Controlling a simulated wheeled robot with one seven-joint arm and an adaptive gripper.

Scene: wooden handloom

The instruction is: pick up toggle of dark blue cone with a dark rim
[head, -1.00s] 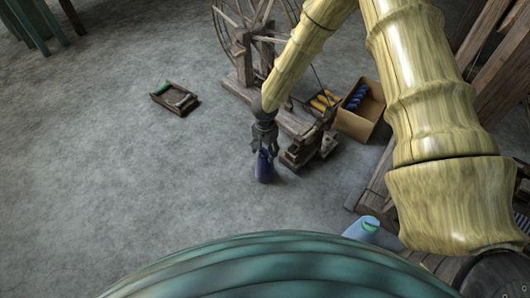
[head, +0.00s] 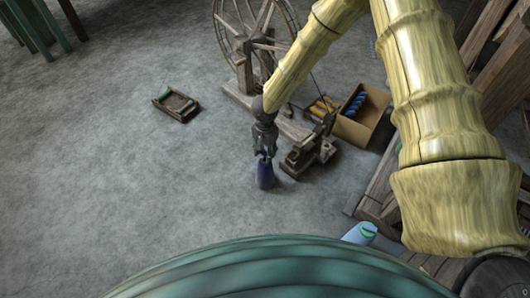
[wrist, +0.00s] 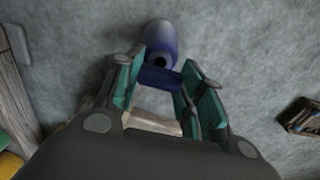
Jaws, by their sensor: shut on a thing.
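The dark blue cone (head: 265,176) stands on the grey floor just below my gripper (head: 266,155) in the head view. In the wrist view, the cone (wrist: 160,38) lies beyond the fingertips, with a dark opening at its near end. A small dark blue piece, the toggle (wrist: 160,79), sits between the teal finger pads of my gripper (wrist: 160,84). The jaws are shut on it. The fingers partly hide the cone's top, and I cannot make out its rim clearly.
A wooden spinning wheel (head: 243,60) stands behind the gripper. Right of the cone are a wooden block stand (head: 308,158) and a cardboard box (head: 358,130) with blue items. A small wooden tray (head: 182,115) lies to the left. The floor in front and left is clear.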

